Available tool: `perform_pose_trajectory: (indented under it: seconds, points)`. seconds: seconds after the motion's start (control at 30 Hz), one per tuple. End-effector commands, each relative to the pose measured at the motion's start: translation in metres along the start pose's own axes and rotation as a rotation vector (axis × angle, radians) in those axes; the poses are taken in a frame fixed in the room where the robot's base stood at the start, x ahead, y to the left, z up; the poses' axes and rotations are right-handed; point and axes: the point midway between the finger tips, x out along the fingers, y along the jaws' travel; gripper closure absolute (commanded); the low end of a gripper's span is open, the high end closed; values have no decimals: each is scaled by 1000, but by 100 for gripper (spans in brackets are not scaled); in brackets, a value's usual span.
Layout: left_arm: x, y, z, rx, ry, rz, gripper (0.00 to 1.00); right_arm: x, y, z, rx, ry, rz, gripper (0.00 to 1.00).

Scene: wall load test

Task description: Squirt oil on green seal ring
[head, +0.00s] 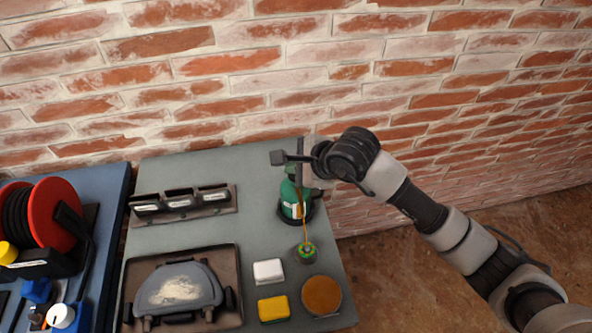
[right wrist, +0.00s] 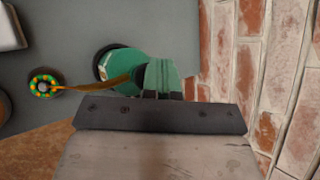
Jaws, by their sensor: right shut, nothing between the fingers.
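A green oil bottle (head: 290,197) with a pale label stands in a dark round holder at the right back of the grey table; it also shows in the right wrist view (right wrist: 124,66). A thin amber spout or oil strand (right wrist: 100,82) runs from its top to the green seal ring (right wrist: 43,82); I cannot tell which. The ring (head: 305,252), green with orange spots, sits on the table in front of the bottle. My right gripper (head: 299,172) is shut and empty at the bottle's top, partly hiding it; whether it touches is unclear. My left gripper is not in view.
A brown tray (head: 126,290) holds a grey part at front left. A rack (head: 180,203) stands behind it. A white block (head: 268,271), yellow block (head: 273,308) and brown disc (head: 321,295) lie near the ring. The brick wall (head: 240,90) is close behind. A red reel (head: 58,212) stands left.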

Motion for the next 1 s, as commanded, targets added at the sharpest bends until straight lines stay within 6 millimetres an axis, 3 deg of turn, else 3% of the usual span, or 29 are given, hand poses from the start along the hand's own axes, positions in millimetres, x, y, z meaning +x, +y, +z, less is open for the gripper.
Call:
perform_pose_trajectory:
  seconds: [0.7,1.0]
  points:
    - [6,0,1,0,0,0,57,4,4,-4,1,2,2,100]
    - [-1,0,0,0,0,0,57,-4,-3,2,1,1,2,100]
